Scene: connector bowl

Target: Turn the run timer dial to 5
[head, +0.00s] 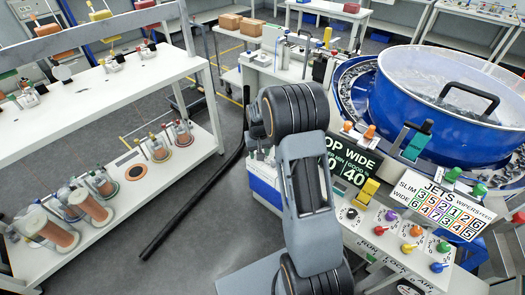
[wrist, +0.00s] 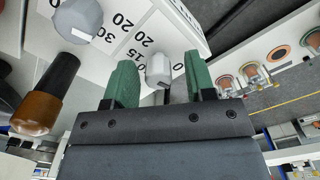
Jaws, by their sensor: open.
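In the wrist view, a grey dial knob (wrist: 159,70) stands on a white scale plate (wrist: 147,27) with printed numbers such as 15 and 20. Its name is not readable there, so I cannot tell for sure that it is the run timer dial, nor its setting. My gripper (wrist: 160,61) is open, with one green finger on each side of the knob. Small gaps show between fingers and knob, and it is not gripped. In the head view my arm covers part of the control panel (head: 352,236), and my gripper is hidden.
A second grey knob (wrist: 76,20) and an amber-and-black part (wrist: 47,95) are close left of my gripper. Coloured knobs (head: 408,248) crowd the panel beside my arm. The big blue bowl (head: 425,105) stands behind, and a white bench (head: 105,90) is at left.

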